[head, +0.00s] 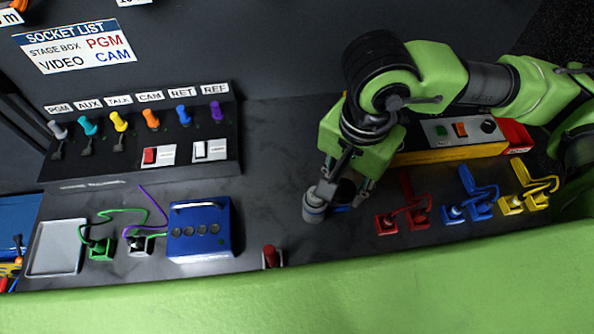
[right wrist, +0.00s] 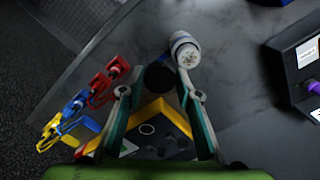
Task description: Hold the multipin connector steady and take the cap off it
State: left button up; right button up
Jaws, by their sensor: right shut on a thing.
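The multipin connector (head: 315,209) is a pale grey-blue cylinder low on the desk's middle. In the right wrist view its whitish end (right wrist: 186,55) shows small dots like pins. My right gripper (head: 345,189) is beside it, one fingertip close to or touching it. In the right wrist view a dark round piece (right wrist: 160,78) sits between the fingers of my right gripper (right wrist: 159,94); it may be the cap, but I cannot tell for sure. A bit of blue (head: 342,209) shows beside the connector. My left gripper is not in view.
Red (head: 403,216), blue (head: 468,206) and yellow (head: 528,193) cabled plugs stand to the right. A yellow-edged switch box (head: 455,150) is behind them. A blue box (head: 198,229) and a grey tray (head: 58,247) are left. A red peg (head: 271,256) stands near the front edge.

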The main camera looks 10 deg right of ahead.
jog(key=shift+w+a+f, duration=0.2)
jog(key=shift+w+a, duration=0.1)
jog(key=shift+w, duration=0.05)
jog(key=w+a+f+p, duration=0.2)
jog(key=w+f+p, duration=0.15)
jog(key=w, duration=0.45)
jog(key=p, duration=0.1)
send_over(309, 169)
jog(key=f, duration=0.3)
jog(key=s+f, duration=0.1)
jog(key=f, duration=0.1)
jog(key=shift+w+f, duration=0.35)
jog(key=shift+f, duration=0.15)
notch_tip(309, 169, down, 3)
jog(key=shift+p, duration=1)
jog(key=shift+w+f, duration=0.1)
jog(key=shift+f, duration=0.05)
jog(key=shift+f, duration=0.1)
